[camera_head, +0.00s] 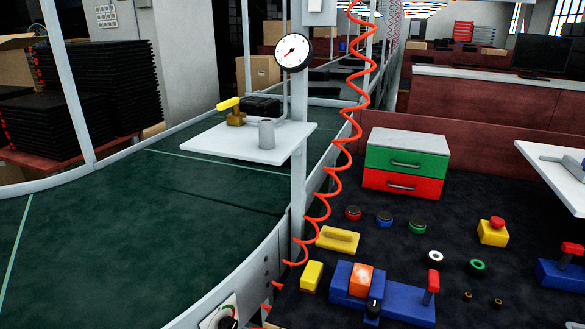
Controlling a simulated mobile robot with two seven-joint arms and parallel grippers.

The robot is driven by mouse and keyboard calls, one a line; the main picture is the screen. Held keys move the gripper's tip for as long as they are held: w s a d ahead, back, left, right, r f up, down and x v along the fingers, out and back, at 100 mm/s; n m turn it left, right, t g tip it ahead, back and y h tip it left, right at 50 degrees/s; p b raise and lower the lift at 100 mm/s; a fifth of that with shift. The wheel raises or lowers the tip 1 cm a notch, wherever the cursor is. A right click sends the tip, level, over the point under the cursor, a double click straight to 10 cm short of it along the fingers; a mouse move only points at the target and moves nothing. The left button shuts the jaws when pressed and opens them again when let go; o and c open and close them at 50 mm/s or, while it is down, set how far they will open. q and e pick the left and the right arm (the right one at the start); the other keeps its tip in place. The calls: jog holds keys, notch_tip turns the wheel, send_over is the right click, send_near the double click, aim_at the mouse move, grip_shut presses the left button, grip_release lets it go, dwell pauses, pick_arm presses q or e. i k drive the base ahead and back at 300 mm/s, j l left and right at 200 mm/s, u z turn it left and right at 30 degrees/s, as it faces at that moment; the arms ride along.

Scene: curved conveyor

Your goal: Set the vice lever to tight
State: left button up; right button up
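A blue vice (405,303) sits on the dark mat at the bottom, right of centre. An orange block (360,280) sits between its blue parts; I cannot tell how firmly it is gripped. A red-handled lever (433,281) stands nearly upright at the right end of the vice. A black knob (375,307) shows at its front. Another blue base (562,275) with a red handle (572,249) is cut off by the right edge. Neither of my grippers is in view.
Red, blue and green buttons (385,219) and a drawer box (405,163) stand behind. A coiled orange hose (323,206) hangs at the left. A green conveyor (120,230) curves past.

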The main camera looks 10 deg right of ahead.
aim_at(433, 286)
jog(key=z, duration=1.3)
